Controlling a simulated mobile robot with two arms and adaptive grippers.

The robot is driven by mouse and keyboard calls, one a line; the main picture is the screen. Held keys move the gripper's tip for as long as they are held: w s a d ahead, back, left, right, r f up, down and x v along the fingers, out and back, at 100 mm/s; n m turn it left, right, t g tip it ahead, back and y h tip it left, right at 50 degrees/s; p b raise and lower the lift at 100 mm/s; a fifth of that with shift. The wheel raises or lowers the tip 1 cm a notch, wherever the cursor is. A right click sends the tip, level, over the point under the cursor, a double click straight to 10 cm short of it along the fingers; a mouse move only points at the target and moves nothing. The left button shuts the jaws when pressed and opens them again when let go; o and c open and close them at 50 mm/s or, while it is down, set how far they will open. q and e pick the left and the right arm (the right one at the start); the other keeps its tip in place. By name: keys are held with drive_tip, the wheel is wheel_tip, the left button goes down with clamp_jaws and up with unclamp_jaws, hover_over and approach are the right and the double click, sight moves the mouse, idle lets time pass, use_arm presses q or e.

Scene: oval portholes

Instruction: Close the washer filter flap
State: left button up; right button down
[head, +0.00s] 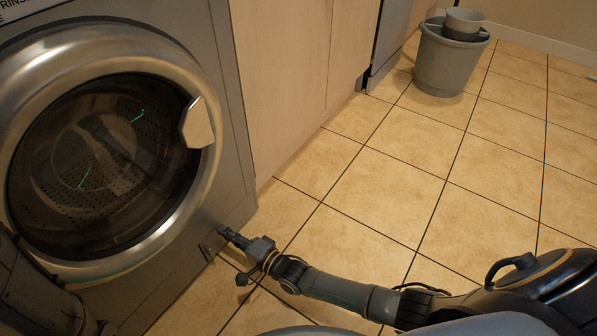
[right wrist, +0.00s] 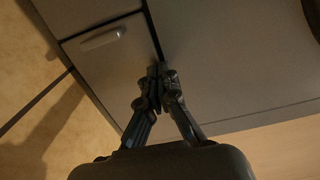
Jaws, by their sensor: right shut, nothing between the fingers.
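The grey washer (head: 235,150) fills the left of the head view, its round glass door shut. The filter flap (head: 209,246) is low on its front, near the bottom right corner, partly hidden by my right gripper (head: 223,231). In the right wrist view the flap (right wrist: 105,70) is a grey panel with a pale oblong grip (right wrist: 103,38) and a dark gap along its right edge. My right gripper (right wrist: 158,72) is shut and empty, its fingertips at or close to that gap. I cannot tell contact or how far the flap stands out. My left gripper is out of view.
Pale cabinet fronts (head: 296,75) stand right of the washer. A grey bin (head: 450,62) with a smaller pot (head: 463,20) in its top stands at the back. The tiled floor (head: 400,165) between them and my right arm is clear.

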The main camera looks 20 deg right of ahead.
drive_tip(key=shift+s, duration=0.1)
drive_tip(key=v, duration=1.2)
